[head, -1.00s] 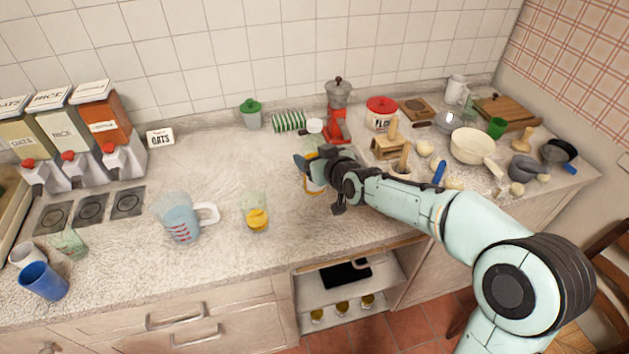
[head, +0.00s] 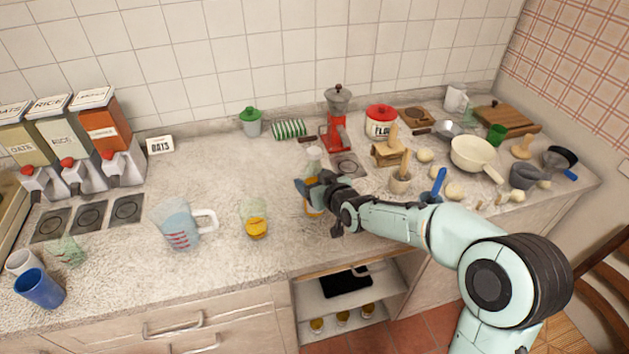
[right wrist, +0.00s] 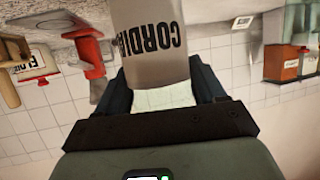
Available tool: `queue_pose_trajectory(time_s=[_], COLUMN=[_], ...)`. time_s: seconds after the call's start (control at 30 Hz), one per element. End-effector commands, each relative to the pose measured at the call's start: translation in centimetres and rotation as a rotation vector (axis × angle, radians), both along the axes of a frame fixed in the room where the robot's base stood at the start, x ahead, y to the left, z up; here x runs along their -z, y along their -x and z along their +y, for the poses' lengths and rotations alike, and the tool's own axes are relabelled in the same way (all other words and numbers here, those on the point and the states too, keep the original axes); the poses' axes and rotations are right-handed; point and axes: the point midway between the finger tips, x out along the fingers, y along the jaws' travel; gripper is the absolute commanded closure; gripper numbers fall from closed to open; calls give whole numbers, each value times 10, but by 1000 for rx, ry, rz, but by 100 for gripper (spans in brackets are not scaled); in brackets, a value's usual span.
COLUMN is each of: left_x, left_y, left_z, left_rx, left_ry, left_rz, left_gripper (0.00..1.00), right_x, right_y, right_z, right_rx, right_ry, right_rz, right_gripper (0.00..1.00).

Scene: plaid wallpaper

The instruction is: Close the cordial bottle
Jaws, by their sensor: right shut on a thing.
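The cordial bottle (head: 313,158) stands about upright over the front of the counter, its pale top showing above my right gripper and some orange below it. My right gripper (head: 314,192) is shut on the bottle and hides its middle. In the right wrist view the bottle (right wrist: 150,55), with its dark CORDIAL lettering upside down, runs up from between the fingers (right wrist: 163,98). I cannot tell whether a cap is on it, or whether its base touches the counter. I cannot make out a loose cap. My left gripper is not in view.
A glass with orange liquid (head: 255,222) and a measuring jug (head: 180,226) stand left of the bottle. A red grinder (head: 337,130) stands behind it. Bare counter (head: 215,165) lies behind the glass.

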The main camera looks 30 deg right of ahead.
Motion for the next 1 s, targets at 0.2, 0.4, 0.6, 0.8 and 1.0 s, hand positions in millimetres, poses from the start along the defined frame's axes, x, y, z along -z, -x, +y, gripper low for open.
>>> queue_pose_trajectory(time_s=[0.2, 0.4, 0.6, 0.8, 1.0], left_x=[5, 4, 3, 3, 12], left_y=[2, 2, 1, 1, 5], left_z=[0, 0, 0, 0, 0], left_rx=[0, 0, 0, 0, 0], left_ry=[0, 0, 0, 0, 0], left_rz=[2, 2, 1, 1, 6], left_gripper=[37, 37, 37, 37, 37], right_x=[2, 3, 2, -6, -21], right_y=[0, 0, 0, 13, 51], right_z=[0, 0, 0, 0, 0], right_rx=[1, 0, 0, 1, 1], right_ry=[1, 0, 0, 1, 3], right_rz=[-4, 1, 0, -2, -3], right_gripper=[100, 5, 5, 5, 5])
